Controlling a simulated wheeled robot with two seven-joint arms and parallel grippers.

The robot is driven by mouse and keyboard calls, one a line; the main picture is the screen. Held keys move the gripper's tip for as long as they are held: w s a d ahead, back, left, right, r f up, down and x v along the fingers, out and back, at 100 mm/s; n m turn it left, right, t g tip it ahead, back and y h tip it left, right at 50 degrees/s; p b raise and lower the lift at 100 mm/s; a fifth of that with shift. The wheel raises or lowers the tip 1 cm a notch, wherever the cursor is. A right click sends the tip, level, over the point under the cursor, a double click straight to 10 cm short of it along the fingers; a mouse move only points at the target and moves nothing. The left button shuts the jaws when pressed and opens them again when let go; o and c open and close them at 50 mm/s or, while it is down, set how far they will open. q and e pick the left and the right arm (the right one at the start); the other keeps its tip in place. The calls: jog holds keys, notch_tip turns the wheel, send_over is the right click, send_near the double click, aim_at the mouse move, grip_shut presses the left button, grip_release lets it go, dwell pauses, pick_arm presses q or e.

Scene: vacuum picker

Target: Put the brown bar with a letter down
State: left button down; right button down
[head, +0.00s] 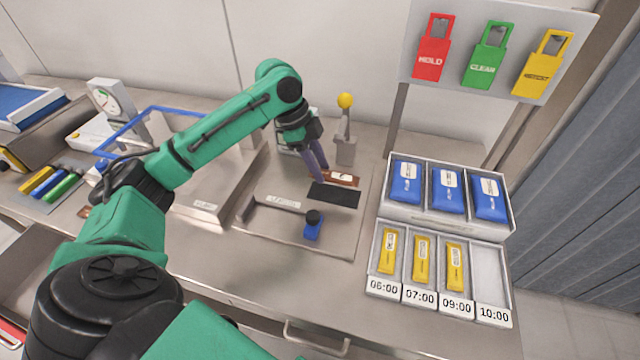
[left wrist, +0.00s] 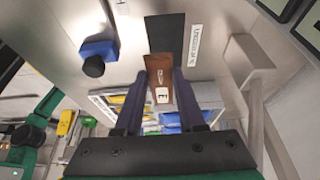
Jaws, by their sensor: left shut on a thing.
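The brown bar (head: 345,179) has a white label with a dark mark; the letter is too small to read in the head view. My left gripper (head: 322,175) is shut on it, over the steel plate behind a black rectangular pad (head: 335,195). In the left wrist view the bar (left wrist: 154,68) lies between the two dark fingers (left wrist: 162,85), its label toward the camera. The black pad (left wrist: 165,32) shows just beyond its far end there. I cannot tell how high the bar is above the plate. My right gripper is not in view.
A blue block with a black knob (head: 312,230) stands in front of the pad. A lever with a yellow ball (head: 345,101) stands behind. At right is a rack (head: 450,222) with blue packs and yellow bars in time-labelled slots; the 10:00 slot is empty. The front counter is clear.

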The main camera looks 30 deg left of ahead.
pick_arm(q)
notch_tip(320, 180, up, 13)
dwell(0.3)
